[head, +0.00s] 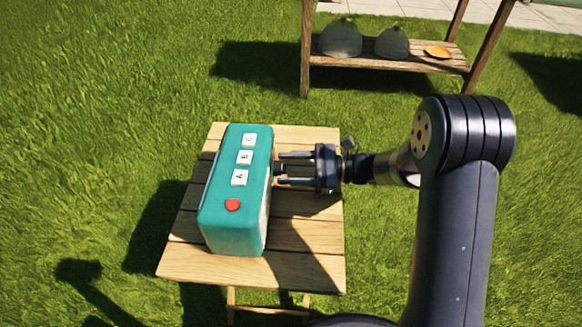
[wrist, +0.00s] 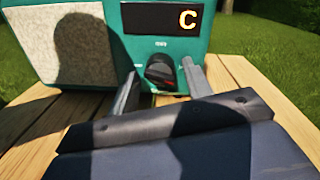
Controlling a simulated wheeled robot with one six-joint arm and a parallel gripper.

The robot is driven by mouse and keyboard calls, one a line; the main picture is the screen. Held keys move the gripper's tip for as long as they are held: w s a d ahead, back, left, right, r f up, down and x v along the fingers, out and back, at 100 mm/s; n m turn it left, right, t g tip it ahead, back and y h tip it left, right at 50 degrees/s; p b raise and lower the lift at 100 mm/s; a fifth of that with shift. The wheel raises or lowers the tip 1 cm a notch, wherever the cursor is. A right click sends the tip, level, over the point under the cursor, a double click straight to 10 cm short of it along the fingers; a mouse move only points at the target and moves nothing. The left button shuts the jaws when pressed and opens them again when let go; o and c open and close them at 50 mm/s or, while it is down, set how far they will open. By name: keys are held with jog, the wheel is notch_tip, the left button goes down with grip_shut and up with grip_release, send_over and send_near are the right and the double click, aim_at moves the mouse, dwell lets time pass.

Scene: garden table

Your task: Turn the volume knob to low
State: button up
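A teal radio (head: 222,215) stands on the wooden table, with its front facing my gripper. In the wrist view, its dark round volume knob (wrist: 159,71) sits below the black display (wrist: 150,20), which shows an orange "C". A small label above the knob is too blurred to read, and the knob's setting is unclear. My gripper (head: 278,168) is open in front of the radio's face. One finger is on each side of the knob, with a visible gap on both sides in the wrist view.
The radio's top has white buttons A (head: 239,177), B (head: 245,157) and C (head: 249,140), and a red button (head: 232,205). A pale speaker panel (wrist: 30,55) is left of the knob. The table (head: 305,235) is otherwise clear. A wooden shelf (head: 330,61) stands behind on the grass.

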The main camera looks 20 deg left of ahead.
jog(key=c, duration=0.8)
jog(key=n+b, duration=0.1)
jog(key=n, duration=0.1)
jog(key=shift+f+n+b, duration=0.1)
jog(key=shift+n+b, duration=0.2)
jog(key=shift+n, duration=0.1)
jog(key=shift+n+b, duration=0.4)
jog(key=shift+n, duration=0.5)
jog(key=o, duration=1)
jog(key=shift+c, duration=0.2)
jog(key=shift+d, duration=0.1)
jog(key=p+v, duration=0.1)
jog(key=v, duration=0.4)
jog(key=p+v, duration=0.2)
jog(key=v, duration=0.3)
jog(key=shift+d+r, duration=0.2)
jog(key=shift+d, duration=0.1)
